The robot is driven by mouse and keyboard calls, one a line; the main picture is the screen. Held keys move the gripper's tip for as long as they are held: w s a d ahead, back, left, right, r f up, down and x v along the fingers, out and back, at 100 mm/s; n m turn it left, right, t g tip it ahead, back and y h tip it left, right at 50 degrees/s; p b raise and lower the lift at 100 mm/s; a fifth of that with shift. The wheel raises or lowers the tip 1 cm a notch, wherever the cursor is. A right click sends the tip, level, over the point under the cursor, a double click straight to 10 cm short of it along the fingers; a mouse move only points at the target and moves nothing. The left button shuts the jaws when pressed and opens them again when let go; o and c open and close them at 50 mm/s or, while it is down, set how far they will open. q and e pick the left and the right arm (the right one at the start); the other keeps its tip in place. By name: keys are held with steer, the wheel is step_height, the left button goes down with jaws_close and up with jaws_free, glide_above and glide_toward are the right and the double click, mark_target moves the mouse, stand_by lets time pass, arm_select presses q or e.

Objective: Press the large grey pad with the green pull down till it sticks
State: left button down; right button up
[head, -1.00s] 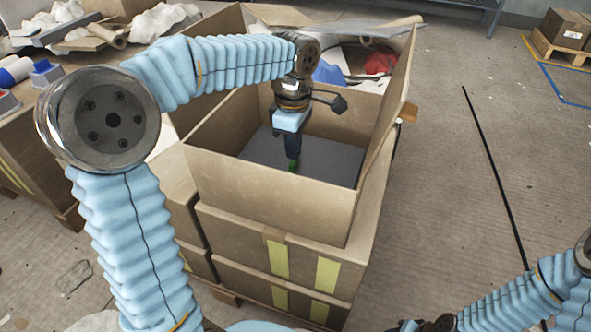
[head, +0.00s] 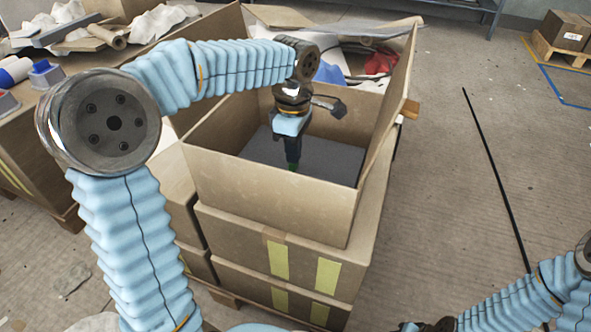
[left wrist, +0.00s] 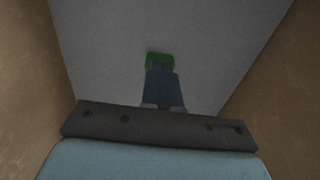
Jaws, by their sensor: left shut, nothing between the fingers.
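The large grey pad (head: 335,160) lies flat inside an open cardboard box (head: 270,200); it also fills the middle of the left wrist view (left wrist: 215,50). Its green pull (head: 292,166) is right at the tips of my left gripper (head: 293,160), and shows as a green patch (left wrist: 160,60) beyond the fingers in the wrist view. My left gripper points down into the box, shut, with nothing between its fingers. Whether the fingertips press on the pull or only hover there I cannot tell. My right gripper (head: 428,325) is at the bottom edge, mostly cut off.
The box's cardboard walls rise around the pad on all sides, with a tall flap (head: 393,100) on the right. Behind it is a bin with red and blue cloth (head: 380,62). A workbench with moulds stands at left.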

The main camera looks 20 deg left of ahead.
stand_by(0.3)
arm_select(q)
step_height(320, 180, up, 3)
steer(key=p, duration=0.3)
step_height(320, 180, up, 4)
steer(key=p, duration=0.3)
stand_by(0.4)
